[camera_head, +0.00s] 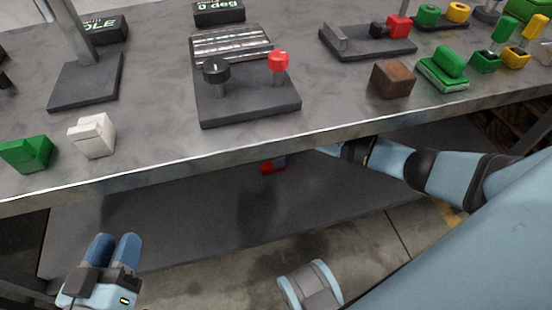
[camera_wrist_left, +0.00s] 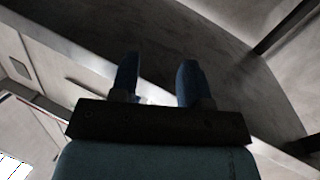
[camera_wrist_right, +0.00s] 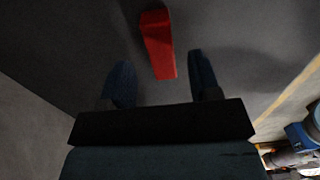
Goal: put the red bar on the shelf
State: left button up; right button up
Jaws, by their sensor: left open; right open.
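The red bar (camera_head: 267,168) lies under the bench top, on the dark lower shelf (camera_head: 160,230), partly hidden by the bench's front edge. In the right wrist view the red bar (camera_wrist_right: 157,45) stretches away from my right gripper (camera_wrist_right: 163,72). That gripper is open, and the bar's near end shows between its fingertips; I cannot tell whether they touch it. My right arm reaches in under the bench edge, which hides most of that gripper in the head view. My left gripper (camera_head: 116,240) is open and empty, in front of the shelf at lower left.
The grey bench top (camera_head: 150,150) overhangs the shelf. On it stand a knob panel (camera_head: 250,105), a brown block (camera_head: 392,79), a white switch (camera_head: 92,136), a green switch (camera_head: 27,153) and several coloured parts at the right. Clear floor shows at the front.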

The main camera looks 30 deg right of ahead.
pick_arm(q)
jog(key=r+t+p, duration=0.1)
jog(key=r, duration=0.1)
jog(key=r+t+p, duration=0.1)
jog(key=r, duration=0.2)
jog(key=shift+a+r+p, duration=0.1)
jog(key=shift+a+p, duration=0.1)
jog(key=shift+p, duration=0.15)
pick_arm(e)
notch_tip(320, 180, up, 8)
jog(key=shift+r, duration=0.25)
